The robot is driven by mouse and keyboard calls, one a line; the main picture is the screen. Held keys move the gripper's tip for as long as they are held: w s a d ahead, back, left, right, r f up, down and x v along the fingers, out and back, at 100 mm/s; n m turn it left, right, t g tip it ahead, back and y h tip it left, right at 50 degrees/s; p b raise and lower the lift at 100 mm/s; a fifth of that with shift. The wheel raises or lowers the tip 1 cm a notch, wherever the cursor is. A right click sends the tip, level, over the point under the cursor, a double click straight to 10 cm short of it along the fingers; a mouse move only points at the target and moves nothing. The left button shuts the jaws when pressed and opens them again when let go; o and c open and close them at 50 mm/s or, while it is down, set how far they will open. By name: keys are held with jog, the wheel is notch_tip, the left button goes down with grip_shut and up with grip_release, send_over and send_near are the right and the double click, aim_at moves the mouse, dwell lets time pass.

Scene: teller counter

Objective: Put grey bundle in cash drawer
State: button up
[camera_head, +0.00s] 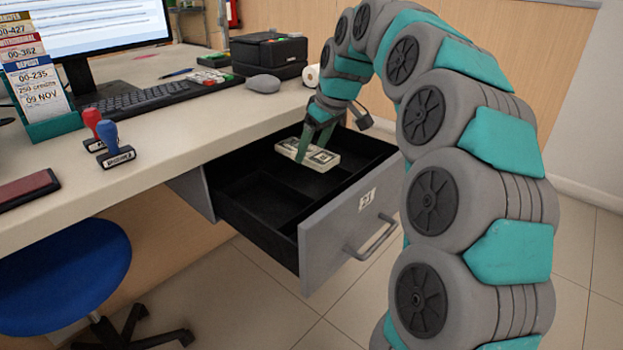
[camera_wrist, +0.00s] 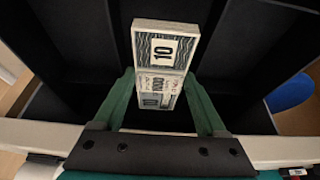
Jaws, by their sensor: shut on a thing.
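The grey bundle (camera_head: 322,158) is a block of banknotes marked 10. My gripper (camera_head: 306,146) is shut on it, with the green fingers on both sides of the bundle. The bundle also shows in the wrist view (camera_wrist: 163,52), between the fingers of my gripper (camera_wrist: 160,100). The cash drawer (camera_head: 345,215) is pulled open under the counter, with black compartments inside. The bundle is over the drawer's opening, near its back part. I cannot tell whether it touches the drawer floor or a divider.
The counter (camera_head: 150,130) runs above the drawer, with a keyboard (camera_head: 140,98), a mouse (camera_head: 263,84), two stamps (camera_head: 108,140) and a black printer (camera_head: 268,54) on it. A blue stool (camera_head: 65,275) stands at the lower left. The drawer's front compartments look empty.

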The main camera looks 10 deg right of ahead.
aim_at(308, 186)
notch_tip(308, 186, down, 8)
jog(key=shift+r, duration=0.15)
dwell(0.4)
jog(key=o, duration=1.5)
jog(key=shift+d+r, duration=0.1)
jog(key=shift+r, duration=0.3)
jog(key=v, duration=1.1)
jog(key=shift+s+r, duration=0.15)
